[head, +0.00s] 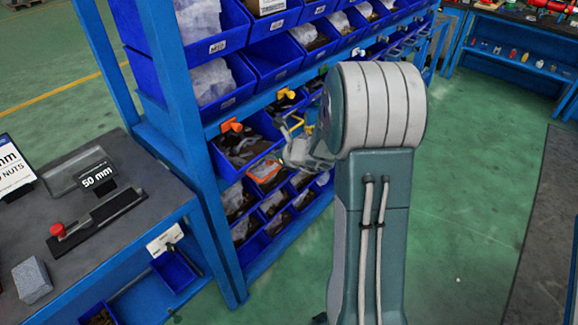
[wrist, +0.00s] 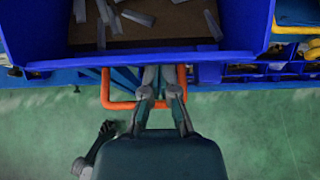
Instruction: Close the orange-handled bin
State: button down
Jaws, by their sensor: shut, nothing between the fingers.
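The blue bin (wrist: 242,52) spans the top of the wrist view, with several grey metal pieces on its brown floor. An orange loop handle (wrist: 105,88) shows below its front edge. My gripper (wrist: 160,78) is shut and empty, with its fingers overlapping the loop's opening; I cannot tell whether they touch it. In the head view, the bin (head: 262,127) sticks out of the blue rack, and the orange handle (head: 267,178) shows low at its front. My gripper (head: 293,150) is beside it, partly hidden by my arm.
Other blue bins (head: 272,60) fill the rack (head: 180,90) above, below and beside. A yellow handle (wrist: 292,26) shows at the right in the wrist view. A grey workbench (head: 130,200) stands at left. Green floor (head: 470,200) is open at right.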

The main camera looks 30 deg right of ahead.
aim_at(245, 142)
jog(key=w+a, duration=0.1)
jog(key=w, duration=0.2)
jog(key=w+a, duration=0.1)
jog(key=w, duration=0.1)
jog(key=w+a, duration=0.1)
jog(key=w, duration=0.2)
jog(key=shift+w, duration=0.3)
jog(key=shift+r, duration=0.1)
